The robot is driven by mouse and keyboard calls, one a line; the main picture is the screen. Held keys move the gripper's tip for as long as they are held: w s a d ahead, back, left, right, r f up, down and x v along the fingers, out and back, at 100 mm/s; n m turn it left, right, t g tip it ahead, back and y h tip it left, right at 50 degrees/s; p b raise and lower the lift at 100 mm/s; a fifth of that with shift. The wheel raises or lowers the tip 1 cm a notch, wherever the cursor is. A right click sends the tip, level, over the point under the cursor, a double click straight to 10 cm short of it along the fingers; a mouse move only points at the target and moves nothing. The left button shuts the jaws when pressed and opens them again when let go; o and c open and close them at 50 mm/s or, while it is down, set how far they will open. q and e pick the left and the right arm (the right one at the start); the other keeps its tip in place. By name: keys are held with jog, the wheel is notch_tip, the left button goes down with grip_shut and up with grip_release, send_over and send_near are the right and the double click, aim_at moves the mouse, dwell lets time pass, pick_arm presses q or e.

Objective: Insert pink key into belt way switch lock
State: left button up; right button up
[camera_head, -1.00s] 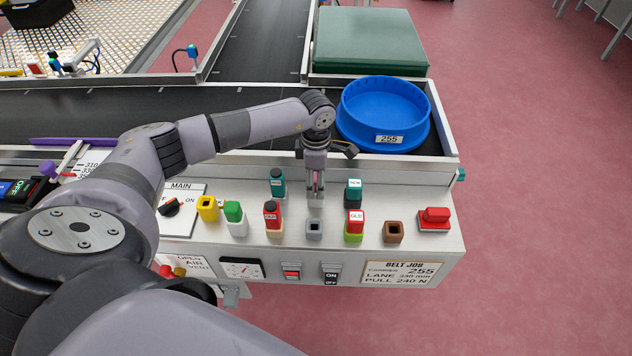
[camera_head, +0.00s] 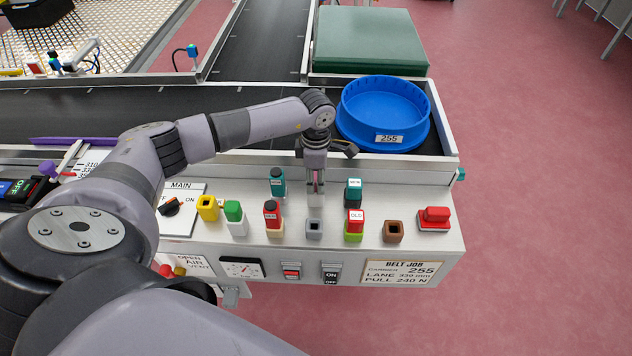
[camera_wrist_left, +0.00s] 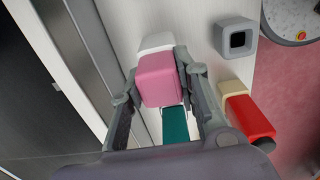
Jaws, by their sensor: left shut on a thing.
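My left gripper (camera_head: 317,186) is shut on the pink key (camera_wrist_left: 162,80), whose square pink head fills the space between the fingers in the left wrist view. The gripper points down over the control panel (camera_head: 440,243). A pale, nearly white block (camera_wrist_left: 157,42) lies directly beneath the key; it also shows under the fingertips in the head view (camera_head: 316,200). I cannot tell whether the key's lower end is inside it. A grey lock with an empty square opening (camera_head: 314,230) stands nearer the panel's front edge. No label names the belt way lock legibly. My right gripper is not in view.
Teal (camera_head: 278,182) and (camera_head: 353,192), red (camera_head: 272,213) and (camera_head: 355,222), and green (camera_head: 233,212) keys stand close around. Yellow (camera_head: 207,208) and brown (camera_head: 393,231) sockets look open. A blue tub (camera_head: 385,112) sits on the conveyor behind.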

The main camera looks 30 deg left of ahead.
pick_arm(q)
notch_tip(320, 180, up, 20)
jog(key=b, duration=0.1)
dwell(0.5)
